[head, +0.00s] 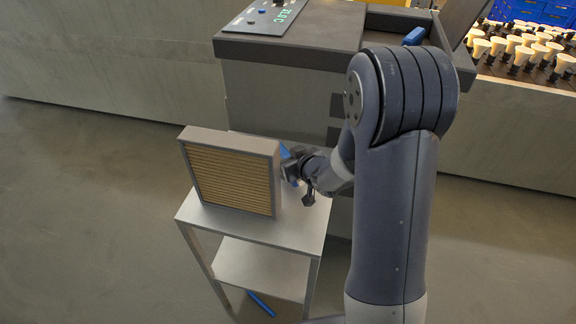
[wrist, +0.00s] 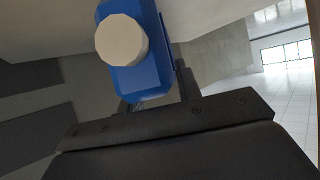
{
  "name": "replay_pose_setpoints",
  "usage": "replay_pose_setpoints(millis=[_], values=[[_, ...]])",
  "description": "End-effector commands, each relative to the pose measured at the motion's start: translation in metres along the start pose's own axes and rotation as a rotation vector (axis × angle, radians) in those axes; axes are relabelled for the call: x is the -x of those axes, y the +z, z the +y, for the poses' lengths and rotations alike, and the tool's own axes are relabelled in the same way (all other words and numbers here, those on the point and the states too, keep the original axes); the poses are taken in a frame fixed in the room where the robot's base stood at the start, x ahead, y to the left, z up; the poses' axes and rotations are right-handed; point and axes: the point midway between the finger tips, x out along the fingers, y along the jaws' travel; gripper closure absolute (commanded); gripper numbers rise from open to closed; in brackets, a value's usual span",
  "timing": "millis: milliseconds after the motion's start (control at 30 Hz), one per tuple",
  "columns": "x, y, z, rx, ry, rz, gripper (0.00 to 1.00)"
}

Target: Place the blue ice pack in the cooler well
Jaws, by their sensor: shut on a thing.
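The blue ice pack (wrist: 146,78) with a round white cap fills the upper middle of the wrist view. My gripper (wrist: 155,97) is shut on it, with dark fingers on either side of its lower end. In the head view my gripper (head: 293,168) is just right of a filter panel, above or behind the small table. A strip of the blue pack (head: 285,151) shows there; the rest is hidden. I cannot clearly make out the cooler well; a recess in the grey cabinet (head: 275,88) is partly covered by my arm.
A pleated filter in a grey frame (head: 233,172) stands upright on the small metal table (head: 300,231), close to my gripper. A blue bar (head: 261,303) lies low under the table. A blue object (head: 414,36) is on the cabinet. Bulbs (head: 523,57) stand in rows at right. Floor at left is clear.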

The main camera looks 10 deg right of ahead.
Motion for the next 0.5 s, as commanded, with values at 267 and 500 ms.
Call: replay_pose_setpoints(millis=[267, 500], values=[[-0.0095, 0.0163, 0.0004, 0.001, 0.001, 0.003, 1.0], [-0.0107, 0.0185, 0.0003, 0.001, 0.001, 0.003, 1.0]])
